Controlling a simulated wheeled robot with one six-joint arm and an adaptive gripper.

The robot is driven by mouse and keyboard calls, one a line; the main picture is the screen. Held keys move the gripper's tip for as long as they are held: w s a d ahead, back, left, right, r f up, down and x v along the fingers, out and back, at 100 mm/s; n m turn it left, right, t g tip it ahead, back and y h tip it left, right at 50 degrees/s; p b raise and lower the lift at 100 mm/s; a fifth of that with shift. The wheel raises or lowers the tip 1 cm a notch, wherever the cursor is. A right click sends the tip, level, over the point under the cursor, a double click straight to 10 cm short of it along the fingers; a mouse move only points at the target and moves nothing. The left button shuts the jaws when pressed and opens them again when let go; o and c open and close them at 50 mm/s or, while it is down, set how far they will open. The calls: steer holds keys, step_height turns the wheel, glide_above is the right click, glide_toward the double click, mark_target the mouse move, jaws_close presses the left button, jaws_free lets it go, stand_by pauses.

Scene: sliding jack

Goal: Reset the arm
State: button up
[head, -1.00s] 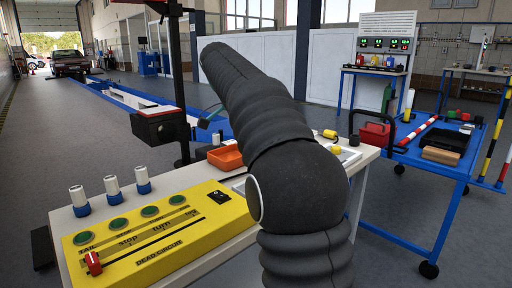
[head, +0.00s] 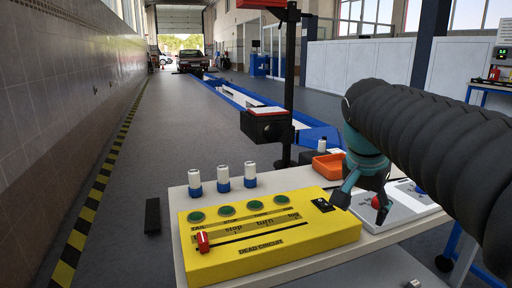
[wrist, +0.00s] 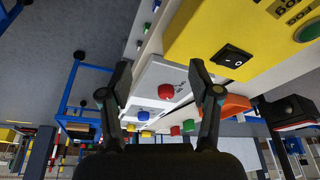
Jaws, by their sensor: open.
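My arm (head: 440,140), in a dark ribbed sleeve, reaches in from the right in the head view. My gripper (head: 360,202) hangs over the right end of the yellow panel, near the white box (head: 395,208) beside it. In the wrist view my gripper (wrist: 162,82) has its two dark fingers wide apart with nothing between them. The yellow panel (head: 280,252) has green buttons, a red slider knob (head: 203,242) at the left of its slot and a black rocker switch (head: 322,205). The switch also shows in the wrist view (wrist: 233,57).
Several white and blue cylinders (head: 222,178) stand behind the panel. An orange tray (head: 329,166) sits behind the gripper.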

steer(key=s+a+f+n+t+y, duration=0.1)
steer(key=s+a+f+n, duration=0.1)
steer(key=s+f+n, duration=0.2)
steer(key=s+a+f+n+t+y, duration=0.1)
steer(key=s+a+f+n, duration=0.2)
steer(key=s+f, duration=0.7)
steer(key=shift+s+a+n+t, duration=0.15)
steer(key=shift+s+n+t, duration=0.25)
steer(key=shift+n, duration=0.4)
